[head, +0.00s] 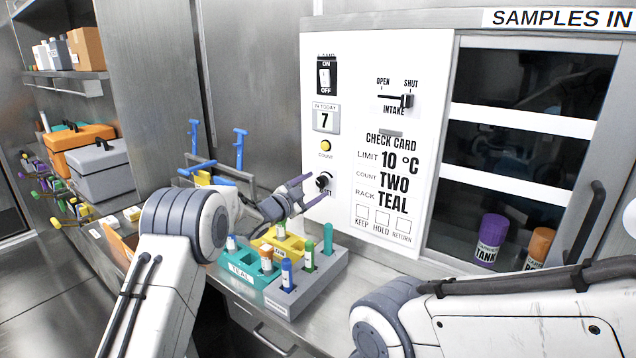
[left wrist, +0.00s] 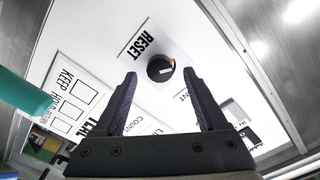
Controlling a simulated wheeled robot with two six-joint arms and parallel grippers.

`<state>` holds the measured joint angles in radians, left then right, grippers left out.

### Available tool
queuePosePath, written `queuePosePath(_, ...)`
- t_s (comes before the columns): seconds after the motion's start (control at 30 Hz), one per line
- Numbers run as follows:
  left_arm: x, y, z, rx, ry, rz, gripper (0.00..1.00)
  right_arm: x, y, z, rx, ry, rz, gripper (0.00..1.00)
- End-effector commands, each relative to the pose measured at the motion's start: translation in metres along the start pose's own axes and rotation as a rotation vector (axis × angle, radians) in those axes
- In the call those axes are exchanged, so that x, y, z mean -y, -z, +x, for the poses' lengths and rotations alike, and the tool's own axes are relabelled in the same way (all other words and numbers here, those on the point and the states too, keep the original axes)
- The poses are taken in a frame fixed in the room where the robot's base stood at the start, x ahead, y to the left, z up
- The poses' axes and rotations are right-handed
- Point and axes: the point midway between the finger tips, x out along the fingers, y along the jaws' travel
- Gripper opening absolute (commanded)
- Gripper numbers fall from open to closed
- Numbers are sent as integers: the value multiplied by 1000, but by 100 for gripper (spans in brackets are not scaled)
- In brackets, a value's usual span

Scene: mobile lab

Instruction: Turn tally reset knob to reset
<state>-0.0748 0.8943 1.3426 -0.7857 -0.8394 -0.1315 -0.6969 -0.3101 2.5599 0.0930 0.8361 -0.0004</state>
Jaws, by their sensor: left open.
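The tally reset knob (head: 323,181) is a small round black knob low on the white panel, beside the partly hidden RESET label. In the left wrist view the knob (left wrist: 160,69) shows a white and orange mark on its face, with the RESET label (left wrist: 140,44) beside it. The tally display (head: 325,118) reads 7. My left gripper (head: 309,190) is open in front of the panel, fingers towards the knob. In the left wrist view the open fingertips (left wrist: 159,76) frame the knob from either side; I cannot tell whether they touch it. My right gripper is out of view.
Above the knob are a yellow count button (head: 325,146) and an on/off switch (head: 324,76). The intake lever (head: 400,100) is to the right. A grey rack (head: 318,278) with several tubes stands below my left gripper. A sample cabinet (head: 470,150) is at the right.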

Motion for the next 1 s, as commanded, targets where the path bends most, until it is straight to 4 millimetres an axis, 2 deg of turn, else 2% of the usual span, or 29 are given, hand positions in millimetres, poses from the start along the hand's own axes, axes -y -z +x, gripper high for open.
queuePosePath(0.1,0,0,14,0,0,-1,74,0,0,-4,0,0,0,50)
queuePosePath(0.23,0,0,23,0,0,-1,74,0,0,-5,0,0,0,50)
queuePosePath(0.6,0,0,27,2,0,-2,74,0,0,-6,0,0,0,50)
queuePosePath(0.63,0,0,27,2,0,-2,70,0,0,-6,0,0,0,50)
queuePosePath(0.67,0,0,27,2,0,-2,59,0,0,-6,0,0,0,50)
queuePosePath(0.8,0,0,27,2,0,-1,5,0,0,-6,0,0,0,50)
queuePosePath(0.83,0,0,27,2,0,-1,0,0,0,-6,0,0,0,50)
queuePosePath(1.0,0,-1,27,1,0,4,0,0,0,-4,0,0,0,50)
